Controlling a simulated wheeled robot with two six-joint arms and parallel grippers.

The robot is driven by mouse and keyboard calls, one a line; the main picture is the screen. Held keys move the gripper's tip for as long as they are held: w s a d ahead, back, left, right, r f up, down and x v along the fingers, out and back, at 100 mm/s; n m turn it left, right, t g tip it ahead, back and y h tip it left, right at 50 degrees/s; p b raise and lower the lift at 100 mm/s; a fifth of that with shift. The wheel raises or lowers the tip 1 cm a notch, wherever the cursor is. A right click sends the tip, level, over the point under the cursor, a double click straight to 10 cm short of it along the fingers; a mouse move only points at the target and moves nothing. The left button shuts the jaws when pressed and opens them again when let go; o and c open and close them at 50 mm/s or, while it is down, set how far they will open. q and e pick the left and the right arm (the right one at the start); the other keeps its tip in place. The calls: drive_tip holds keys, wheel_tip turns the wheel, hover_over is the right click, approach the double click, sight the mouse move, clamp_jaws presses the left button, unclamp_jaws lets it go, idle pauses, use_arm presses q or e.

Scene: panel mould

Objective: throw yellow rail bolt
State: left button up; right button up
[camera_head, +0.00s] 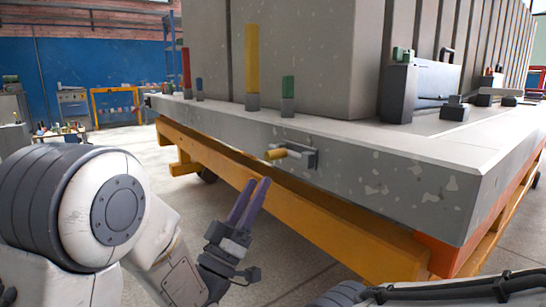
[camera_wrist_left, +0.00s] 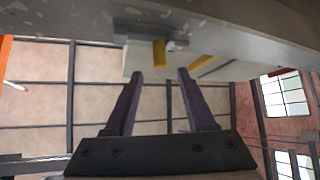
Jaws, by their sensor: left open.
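The yellow rail bolt (camera_head: 275,153) is a short yellow cylinder sticking out of a grey bracket (camera_head: 301,154) on the side face of the grey mould table. My left gripper (camera_head: 256,184) is open and empty, with its two purple fingers pointing up just below and left of the bolt. In the left wrist view the bolt (camera_wrist_left: 159,54) shows beyond the gap between the open fingertips (camera_wrist_left: 159,76). The fingers look apart from it. My right gripper is not in view.
The mould table edge (camera_head: 390,180) runs above an orange-yellow beam (camera_head: 290,205). Red, yellow and green posts (camera_head: 252,60) stand on the table top by a tall grey block.

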sight(273, 155)
use_arm(q)
drive_tip(key=b+x, duration=0.1)
drive_tip(key=x, duration=0.7)
drive_tip(key=shift+w+d+r, duration=0.15)
drive_tip(key=shift+r, duration=0.1)
clamp_jaws()
idle(1.0)
